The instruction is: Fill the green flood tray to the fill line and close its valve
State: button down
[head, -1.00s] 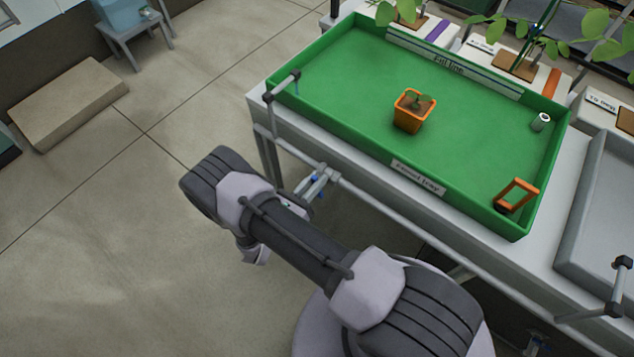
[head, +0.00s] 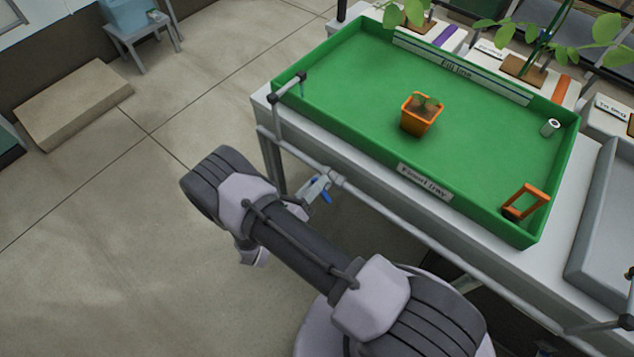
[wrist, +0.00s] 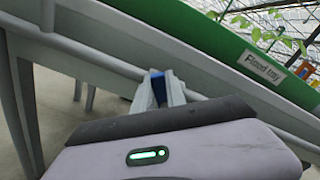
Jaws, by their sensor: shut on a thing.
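The green flood tray (head: 375,95) stands on a white bench in the head view, with a "Fill line" strip (head: 455,68) along its far inner wall. I cannot make out a water level in it. A grey spout (head: 288,95) hangs over its left corner, fed by a pipe along the bench front. The valve's blue lever (head: 325,196) is on that pipe below the tray's front wall. My gripper (head: 314,190) is shut on the lever, and in the wrist view the lever (wrist: 157,87) shows blue between the fingers. My arm hides part of the area below.
A grey tray (head: 605,225) is to the right. Potted plants line the back.

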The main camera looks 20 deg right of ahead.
jog(key=c, duration=1.4)
grip_release()
jog(key=shift+o, duration=0.2)
jog(key=p+v, duration=0.3)
jog(key=v, duration=1.4)
jog(key=shift+s+a, duration=0.15)
jog(key=shift+s, duration=0.05)
